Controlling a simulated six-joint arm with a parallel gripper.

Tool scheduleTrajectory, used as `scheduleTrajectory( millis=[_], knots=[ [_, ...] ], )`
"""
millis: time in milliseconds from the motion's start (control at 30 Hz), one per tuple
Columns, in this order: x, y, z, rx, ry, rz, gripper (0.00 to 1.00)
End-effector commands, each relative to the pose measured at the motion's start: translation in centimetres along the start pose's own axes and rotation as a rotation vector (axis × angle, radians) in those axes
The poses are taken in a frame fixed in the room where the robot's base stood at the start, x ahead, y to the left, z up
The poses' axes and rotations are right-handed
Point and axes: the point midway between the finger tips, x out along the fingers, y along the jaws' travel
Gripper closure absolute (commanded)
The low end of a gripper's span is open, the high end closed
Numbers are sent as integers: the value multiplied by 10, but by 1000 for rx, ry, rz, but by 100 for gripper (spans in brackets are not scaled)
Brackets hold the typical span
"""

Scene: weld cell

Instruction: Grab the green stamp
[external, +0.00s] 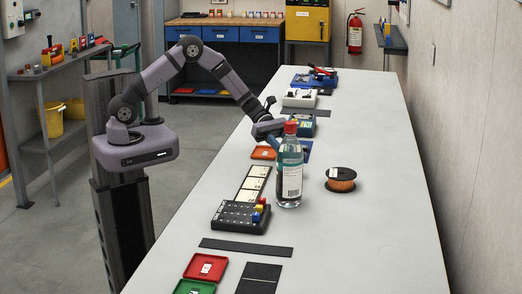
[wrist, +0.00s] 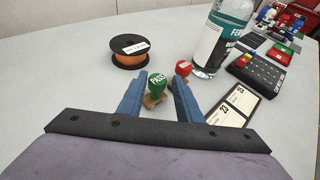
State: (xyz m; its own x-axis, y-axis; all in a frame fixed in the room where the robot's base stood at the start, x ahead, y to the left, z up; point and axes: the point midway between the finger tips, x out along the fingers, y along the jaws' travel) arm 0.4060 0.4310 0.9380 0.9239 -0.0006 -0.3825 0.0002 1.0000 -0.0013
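The green stamp (wrist: 157,80), with a round top marked PASS and a wooden lower part, stands upright in the wrist view. It shows between the two blue fingers of my gripper (wrist: 161,76), which are apart on either side of it. No contact with the fingers is visible. A red stamp (wrist: 183,68) stands just beyond it, by the right fingertip. In the external view my gripper (external: 272,140) is low over the table behind the bottle. I cannot make out the stamps there.
A clear bottle with a red cap (external: 290,170) stands close to my gripper. A spool of orange wire (external: 341,180) lies to its right. A black button panel (external: 240,217), card strip (external: 252,184) and orange tray (external: 262,153) are nearby. The table's right side is clear.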

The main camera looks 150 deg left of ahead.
Motion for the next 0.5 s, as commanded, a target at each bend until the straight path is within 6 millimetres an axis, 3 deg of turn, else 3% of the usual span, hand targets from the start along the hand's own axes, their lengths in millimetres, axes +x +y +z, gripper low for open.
scheduleTrajectory(
  millis=[133, 500],
  knots=[
    [15, 0, 1, 0, 1, -1, 68],
    [26, 1, 0, 0, 0, -1, 68]
  ],
)
